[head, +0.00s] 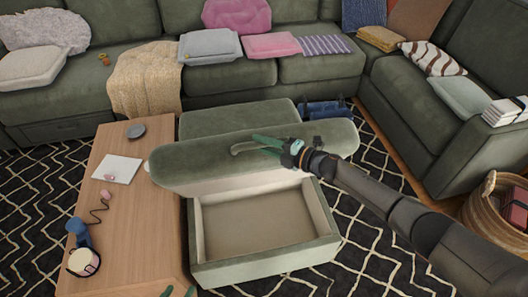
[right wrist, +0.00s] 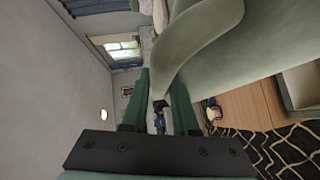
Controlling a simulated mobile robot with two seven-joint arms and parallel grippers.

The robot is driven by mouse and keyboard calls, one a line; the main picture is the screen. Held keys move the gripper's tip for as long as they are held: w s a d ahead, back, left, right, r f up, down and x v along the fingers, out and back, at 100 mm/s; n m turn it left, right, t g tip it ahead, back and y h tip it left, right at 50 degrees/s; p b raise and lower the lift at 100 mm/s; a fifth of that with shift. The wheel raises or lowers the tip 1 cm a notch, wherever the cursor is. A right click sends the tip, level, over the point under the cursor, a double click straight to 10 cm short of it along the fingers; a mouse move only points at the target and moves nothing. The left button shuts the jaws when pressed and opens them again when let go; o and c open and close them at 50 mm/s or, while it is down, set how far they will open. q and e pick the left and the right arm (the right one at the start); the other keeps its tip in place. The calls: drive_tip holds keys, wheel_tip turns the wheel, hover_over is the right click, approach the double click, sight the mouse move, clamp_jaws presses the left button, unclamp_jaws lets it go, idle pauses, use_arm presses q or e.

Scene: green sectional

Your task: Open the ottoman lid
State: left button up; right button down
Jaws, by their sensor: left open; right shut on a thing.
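The ottoman's green base (head: 265,268) stands on the rug with its pale, empty storage space showing. Its green padded lid (head: 205,163) is raised and tilted above the base, leaving a wide gap at the front. A pale curved pull strap (head: 242,149) shows at the lid. My right gripper (head: 262,143) is shut on this strap. In the right wrist view the strap (right wrist: 200,48) runs between the fingers (right wrist: 160,82), with the lid (right wrist: 245,50) beside it.
The green sectional (head: 300,68) wraps behind and right. A wicker basket (head: 484,215) stands at the right. Patterned rug (head: 365,265) is clear in front.

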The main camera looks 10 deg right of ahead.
idle(0.3)
drive_tip(key=c, duration=0.7)
unclamp_jaws()
drive_tip(key=v, duration=1.2)
drive_tip(key=shift+s+d, duration=0.15)
drive_tip(key=shift+d, duration=0.05)
drive_tip(key=s+a+f+m+t+h, duration=0.3)
drive_tip(key=s+a+f+m+h, duration=0.25)
drive_tip(key=m, duration=0.55)
drive_tip(key=s+d+f+m+g+h, duration=0.1)
drive_tip(key=s+f+m, duration=0.2)
drive_tip(key=s, duration=0.3)
drive_tip(key=s+d+f+m+g+h, duration=0.1)
drive_tip(key=s+f+m+g+h, duration=0.1)
drive_tip(key=s+m, duration=0.3)
drive_tip(key=s+d+f+m+g+h, duration=0.1)
drive_tip(key=s+f+m, duration=0.3)
drive_tip(key=s, duration=0.4)
drive_tip(key=shift+f+m+g, duration=0.3)
drive_tip(key=shift+f, duration=0.25)
